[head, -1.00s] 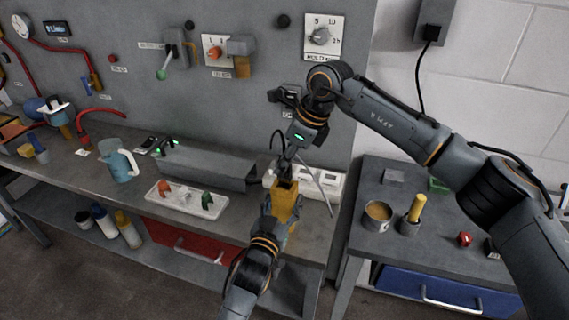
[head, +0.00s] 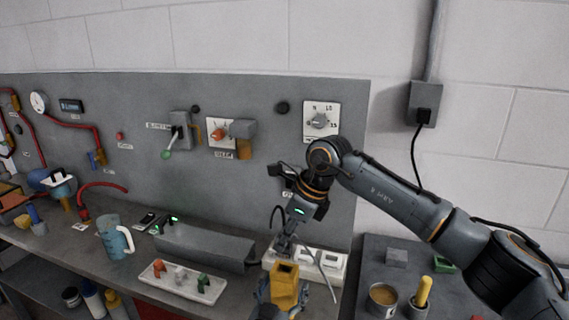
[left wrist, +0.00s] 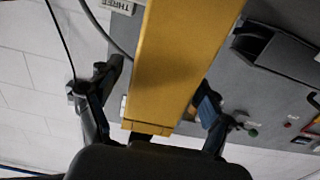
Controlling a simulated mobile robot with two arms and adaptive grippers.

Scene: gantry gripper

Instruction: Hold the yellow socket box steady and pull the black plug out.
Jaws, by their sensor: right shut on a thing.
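The yellow socket box (head: 286,289) stands upright at the bottom centre of the head view, with a dark square recess in its top. In the left wrist view the yellow box (left wrist: 180,65) runs between the fingers of my left gripper (left wrist: 155,100). A gap shows beside the left finger, and the blue-padded right finger is close to the box. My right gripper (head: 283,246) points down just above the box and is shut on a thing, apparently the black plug. The plug is too small and hidden to make out, so I cannot tell whether it is still seated.
A grey trough (head: 205,250) and a white tray (head: 182,281) with small coloured pieces lie left of the box. A white switch strip (head: 328,262) is behind it. A panel (head: 270,140) with knobs rises at the back. A second table with tins (head: 383,297) stands right.

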